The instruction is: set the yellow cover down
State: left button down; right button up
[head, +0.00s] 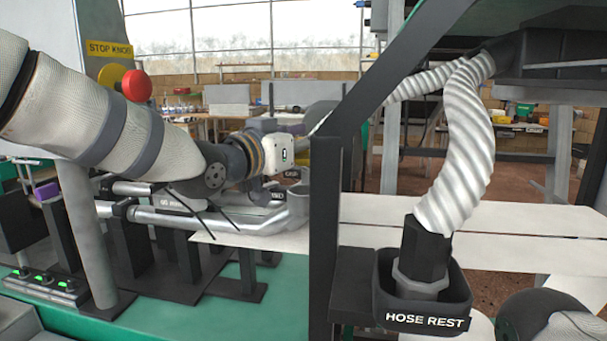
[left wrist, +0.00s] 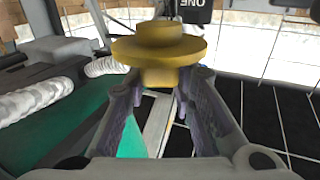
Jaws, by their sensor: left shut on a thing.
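The yellow cover (left wrist: 158,48) shows in the left wrist view as a round, wide-brimmed disc with a narrower stem below and a raised knob on top. My left gripper (left wrist: 160,84) is shut on its stem, and the cover is held up between the two fingertips. In the head view my left arm reaches in from the left past a dark post, and its gripper is mostly hidden there. I cannot make out the cover in the head view. My right gripper is not in view.
A dark post (head: 324,225) with a diagonal beam stands by my left wrist. A ribbed white hose (head: 464,150) sits in the black hose rest (head: 424,320). Pale boards (head: 480,240) extend to the right. A red stop knob (head: 137,86) is at the upper left.

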aim_at(303, 164)
pick_arm(q)
jog(key=shift+f, duration=2.2)
jog(key=shift+f, duration=0.1)
jog(key=shift+f, duration=0.5)
jog(key=c, duration=1.4)
grip_release()
jog(key=shift+o, duration=0.2)
